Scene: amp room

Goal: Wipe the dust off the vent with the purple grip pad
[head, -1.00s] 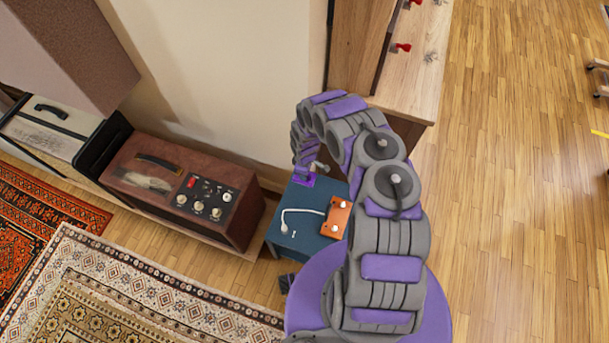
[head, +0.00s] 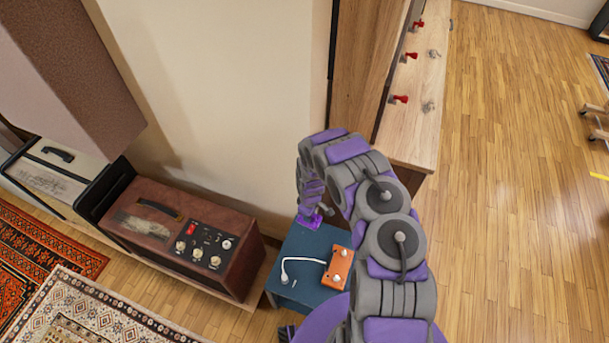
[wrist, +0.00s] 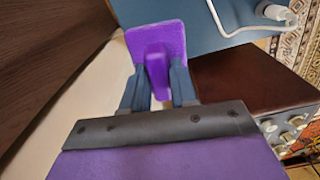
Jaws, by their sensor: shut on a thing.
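My gripper (wrist: 157,88) is shut on the purple grip pad (wrist: 172,36), a flat square with a raised grip between the two blue fingers. In the head view the pad (head: 308,222) is small, at the far left edge of the blue cabinet top, where my wrist partly covers it. I cannot tell whether it touches the top. A greyish, dusty-looking patch (head: 144,226), possibly the vent, lies on top of the brown amplifier (head: 228,262), left of the pad. A similar patch (head: 45,180) shows on the cream amplifier farther left.
An orange pedal (head: 338,268) with a white cable (head: 287,266) sits on the blue cabinet (head: 305,245). A pale wall (head: 220,90) rises behind the amplifiers.

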